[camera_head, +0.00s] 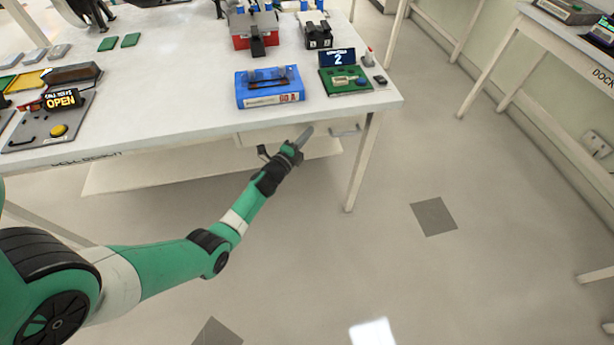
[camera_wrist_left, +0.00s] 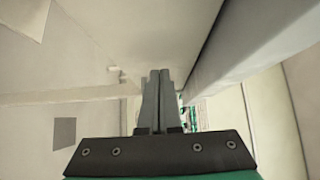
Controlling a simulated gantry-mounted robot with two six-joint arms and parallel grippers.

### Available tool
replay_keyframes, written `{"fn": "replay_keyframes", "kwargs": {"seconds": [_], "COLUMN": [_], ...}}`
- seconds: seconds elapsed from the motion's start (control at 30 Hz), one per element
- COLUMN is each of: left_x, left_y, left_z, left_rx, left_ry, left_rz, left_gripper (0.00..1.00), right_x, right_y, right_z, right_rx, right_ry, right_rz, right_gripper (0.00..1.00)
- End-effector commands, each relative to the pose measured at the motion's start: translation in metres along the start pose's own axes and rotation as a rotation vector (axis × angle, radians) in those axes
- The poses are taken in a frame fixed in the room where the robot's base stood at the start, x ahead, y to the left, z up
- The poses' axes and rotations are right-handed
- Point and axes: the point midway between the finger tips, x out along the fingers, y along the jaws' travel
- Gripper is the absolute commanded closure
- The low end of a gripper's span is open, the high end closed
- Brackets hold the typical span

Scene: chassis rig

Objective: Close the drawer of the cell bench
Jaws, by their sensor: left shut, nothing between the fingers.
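The white cell bench (camera_head: 190,118) fills the upper left of the head view. How far the drawer stands out is hard to tell. Contact with the drawer cannot be told. The left wrist view shows its closed fingers (camera_wrist_left: 157,90) between pale surfaces. My right gripper is not in view.
On the bench stand a blue box (camera_head: 270,88), a green board with a display reading 2 (camera_head: 345,80), and a panel reading OPEN (camera_head: 50,120). The right bench leg (camera_head: 362,165) is close to the drawer. The floor in front is clear.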

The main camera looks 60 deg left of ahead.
Motion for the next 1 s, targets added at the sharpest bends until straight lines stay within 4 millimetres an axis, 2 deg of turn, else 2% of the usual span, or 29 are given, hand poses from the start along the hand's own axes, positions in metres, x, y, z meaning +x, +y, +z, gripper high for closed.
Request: {"fn": "replay_keyframes", "kwargs": {"seconds": [0.1,0.3,0.5,0.63,1.0], "left_x": [-0.019,-0.073,-0.105,-0.111,-0.111], "left_y": [-0.001,-0.002,0.001,0.001,0.001], "left_z": [-0.015,-0.013,-0.013,-0.014,-0.015], "left_rx": [0.000,-0.002,0.000,0.000,0.000], "left_ry": [0.006,0.004,0.006,0.007,0.010], "left_rz": [0.004,0.005,0.003,0.001,0.001], "left_gripper": [1.00,1.00,1.00,1.00,1.00], "right_x": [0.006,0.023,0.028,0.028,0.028], "right_y": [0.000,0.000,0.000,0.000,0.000], "right_z": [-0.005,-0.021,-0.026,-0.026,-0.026], "right_rx": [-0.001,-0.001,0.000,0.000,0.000], "right_ry": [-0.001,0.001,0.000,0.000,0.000], "right_rz": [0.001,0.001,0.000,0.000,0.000], "right_gripper": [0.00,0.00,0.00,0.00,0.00]}}
